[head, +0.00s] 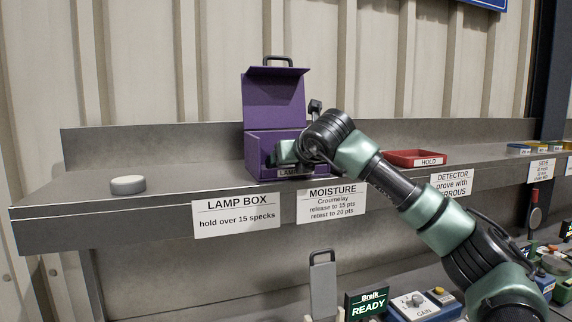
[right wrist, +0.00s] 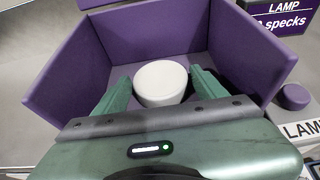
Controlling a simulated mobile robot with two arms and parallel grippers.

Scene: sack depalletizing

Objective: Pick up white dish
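A round white dish (right wrist: 162,84) is inside the open purple box (right wrist: 70,62) in the right wrist view. The fingers of my right gripper (right wrist: 162,88) stand on either side of it, very close to its edges. I cannot tell whether they press on it. In the head view my right gripper (head: 285,153) reaches into the front of the purple box (head: 258,150), and the dish inside is hidden. Another pale round dish (head: 128,185) lies on the shelf at the left. My left gripper is not in view.
The box lid (head: 274,101) stands open at the back. A red HOLD tray (head: 416,159) sits on the grey shelf (head: 190,180) to the right. The shelf between the pale dish and the box is clear. A purple knob (right wrist: 295,96) shows beside the box.

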